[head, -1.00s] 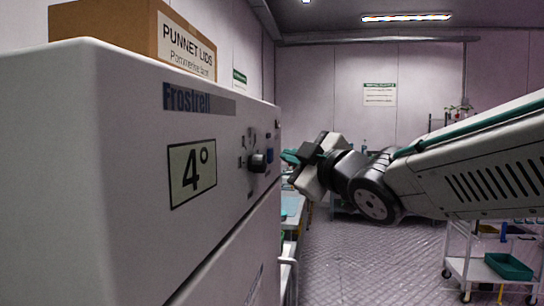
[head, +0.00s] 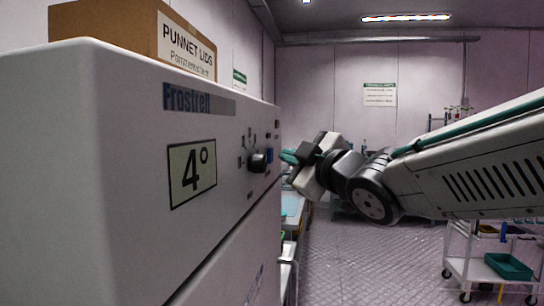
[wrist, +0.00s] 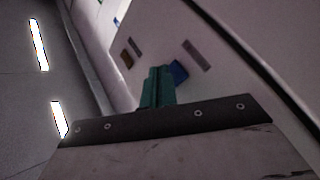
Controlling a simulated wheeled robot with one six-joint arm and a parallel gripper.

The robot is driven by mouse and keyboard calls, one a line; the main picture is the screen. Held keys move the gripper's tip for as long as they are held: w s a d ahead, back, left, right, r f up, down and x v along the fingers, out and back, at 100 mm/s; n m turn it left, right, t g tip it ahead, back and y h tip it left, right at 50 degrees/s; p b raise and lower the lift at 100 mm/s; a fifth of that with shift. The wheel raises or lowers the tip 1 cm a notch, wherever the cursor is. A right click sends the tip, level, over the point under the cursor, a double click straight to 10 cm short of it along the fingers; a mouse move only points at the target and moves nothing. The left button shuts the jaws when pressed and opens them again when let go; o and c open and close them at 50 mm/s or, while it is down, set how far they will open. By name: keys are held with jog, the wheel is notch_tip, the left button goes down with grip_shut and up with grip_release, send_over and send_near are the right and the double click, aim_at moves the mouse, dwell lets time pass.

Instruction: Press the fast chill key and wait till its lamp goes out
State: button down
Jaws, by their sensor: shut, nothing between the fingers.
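The white chill cabinet (head: 130,190) fills the left of the head view, with a "4°" display and a black knob (head: 258,161). A blue key (head: 269,154) sits right of the knob; it also shows in the wrist view (wrist: 178,72), partly behind the fingers. I cannot read its label. A small brownish square (wrist: 126,59) is left of it in the wrist view; I cannot tell whether it is a lamp or lit. My gripper (head: 288,157) is shut and empty, its teal fingertips (wrist: 158,82) pointing at the panel close to the blue key. Contact cannot be made out.
A cardboard box of punnet lids (head: 130,32) stands on the cabinet. A bench (head: 292,215) is beyond the cabinet. A white trolley (head: 480,268) with a green tray (head: 508,266) stands at the right. The floor between is clear.

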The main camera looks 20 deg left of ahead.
jog(key=shift+a, duration=0.3)
jog(key=shift+s+a, duration=0.15)
jog(key=shift+a, duration=0.3)
dwell(0.8)
jog(key=shift+d, duration=0.1)
jog(key=shift+w+d, duration=0.2)
jog(key=shift+d, duration=0.55)
jog(key=shift+d, duration=0.1)
jog(key=shift+w+d, duration=0.2)
jog(key=shift+d, duration=0.6)
jog(key=shift+w+d, duration=0.15)
jog(key=shift+d, duration=0.6)
jog(key=shift+w+d, duration=0.2)
jog(key=shift+d, duration=0.6)
